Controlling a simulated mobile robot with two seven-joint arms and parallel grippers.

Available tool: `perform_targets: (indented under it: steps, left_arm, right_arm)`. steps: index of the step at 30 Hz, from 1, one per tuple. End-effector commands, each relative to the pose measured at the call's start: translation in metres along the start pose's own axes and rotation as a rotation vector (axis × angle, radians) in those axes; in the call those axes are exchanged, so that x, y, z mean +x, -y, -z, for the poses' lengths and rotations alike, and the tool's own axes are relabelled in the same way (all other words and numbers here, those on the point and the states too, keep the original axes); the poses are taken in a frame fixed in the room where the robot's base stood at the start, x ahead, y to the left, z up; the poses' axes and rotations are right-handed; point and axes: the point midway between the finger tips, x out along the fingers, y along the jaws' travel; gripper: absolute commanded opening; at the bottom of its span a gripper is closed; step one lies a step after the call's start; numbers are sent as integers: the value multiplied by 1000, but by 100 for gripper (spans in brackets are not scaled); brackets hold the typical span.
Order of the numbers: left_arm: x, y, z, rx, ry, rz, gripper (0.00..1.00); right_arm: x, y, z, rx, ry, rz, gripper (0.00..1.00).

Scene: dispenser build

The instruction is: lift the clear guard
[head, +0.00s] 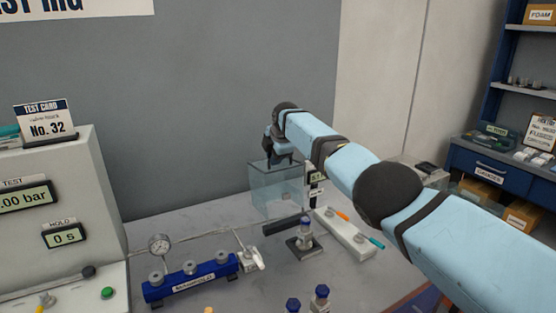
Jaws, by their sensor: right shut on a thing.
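The clear guard (262,196) is a see-through box with pale bluish walls, at the middle of the head view near the back wall. My right arm comes in from the right and reaches over to it. My right gripper (281,163) points down at the guard's top and is shut on it. The fingertips are small and partly dark against the wall. I cannot tell whether the guard's lower edge touches the bench or is just above it. My left gripper is not in view.
A test console (55,205) fills the left.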

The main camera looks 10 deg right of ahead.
Motion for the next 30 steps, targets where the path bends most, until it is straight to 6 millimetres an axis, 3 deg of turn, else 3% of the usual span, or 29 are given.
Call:
perform_targets:
  steps: [13,14,15,16,30]
  left_arm:
    - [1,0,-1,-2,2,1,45]
    - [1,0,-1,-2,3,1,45]
    - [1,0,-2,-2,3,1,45]
    - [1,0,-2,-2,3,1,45]
    - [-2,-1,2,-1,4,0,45]
  right_arm:
    - [5,4,1,1,-1,8,0]
    - [5,4,1,1,-1,8,24]
    - [5,3,1,1,-1,8,33]
    - [5,3,1,1,-1,7,35]
    - [-6,-1,0,0,-2,2,35]
